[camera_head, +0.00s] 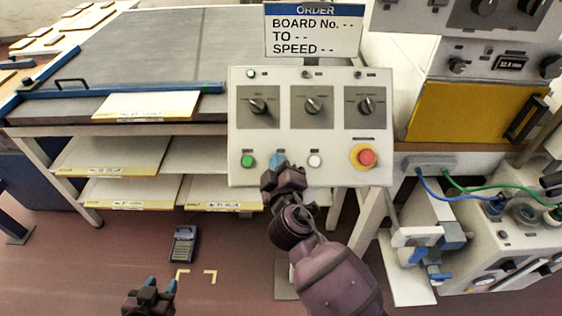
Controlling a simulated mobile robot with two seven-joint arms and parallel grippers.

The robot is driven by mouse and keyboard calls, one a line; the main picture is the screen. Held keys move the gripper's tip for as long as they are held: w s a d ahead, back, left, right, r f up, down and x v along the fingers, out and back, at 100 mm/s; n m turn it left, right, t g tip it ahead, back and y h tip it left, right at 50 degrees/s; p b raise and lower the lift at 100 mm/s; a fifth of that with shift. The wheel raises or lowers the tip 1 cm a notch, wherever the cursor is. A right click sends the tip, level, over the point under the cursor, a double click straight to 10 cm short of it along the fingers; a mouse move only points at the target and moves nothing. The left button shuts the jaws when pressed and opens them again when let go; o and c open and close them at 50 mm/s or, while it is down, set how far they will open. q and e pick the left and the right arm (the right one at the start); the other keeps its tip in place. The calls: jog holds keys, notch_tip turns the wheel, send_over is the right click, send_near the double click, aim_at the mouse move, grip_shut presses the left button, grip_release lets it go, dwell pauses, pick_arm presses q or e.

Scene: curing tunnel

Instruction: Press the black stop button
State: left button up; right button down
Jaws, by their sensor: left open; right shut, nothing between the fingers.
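A pale control panel (330,132) stands in the middle with three dark rotary knobs. Below them are a green button (248,161), a white button (315,160) and a red mushroom button (366,157) on a yellow base. No black button is visible; the spot between the green and white buttons is covered by my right gripper. My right gripper (279,162) is shut and empty, its blue fingertips in front of the panel there. I cannot tell whether they touch it. My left gripper (161,285) is open and empty, low over the floor at the bottom left.
An order sign (313,30) stands above the panel. A slanted table and board shelves (110,155) are at the left. A yellow-doored oven (460,112) and a machine with blue and green cables (490,240) are at the right. A small dark device (184,244) lies on the floor.

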jog(key=shift+w+f, duration=0.1)
jog(key=shift+w, duration=0.05)
dwell(0.5)
jog(key=shift+w+f+b, duration=0.15)
jog(key=shift+b, duration=0.15)
dwell(0.5)
jog(key=shift+s+r+p, duration=0.4)
jog(key=shift+r, duration=0.05)
jog(key=shift+s+r, duration=0.1)
jog(key=shift+s, duration=0.1)
